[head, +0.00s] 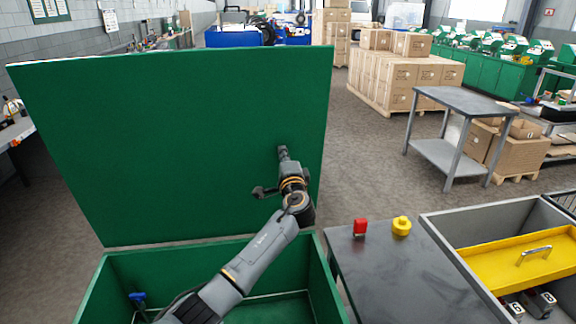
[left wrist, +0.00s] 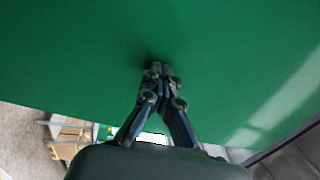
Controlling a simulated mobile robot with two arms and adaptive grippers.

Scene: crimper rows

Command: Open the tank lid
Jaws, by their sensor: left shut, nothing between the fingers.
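The green tank lid (head: 170,130) stands raised and nearly upright, leaning back behind the open green tank (head: 215,252). Part of the tank's inside shows, with a small blue fitting (head: 138,297) at its left. My left gripper (head: 282,151) is at the inner face of the lid, near its right edge. In the left wrist view the fingers (left wrist: 160,68) are shut with nothing between them, their tips at or very close to the green lid surface (left wrist: 80,50). I cannot tell for sure whether they touch it. My right gripper is not in view.
A dark table (head: 390,280) right of the tank holds a red object (head: 360,227) and a yellow one (head: 401,226). A grey bin with a yellow tray (head: 515,262) is farther right. A grey cart (head: 465,101) and boxes (head: 400,75) stand beyond open floor.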

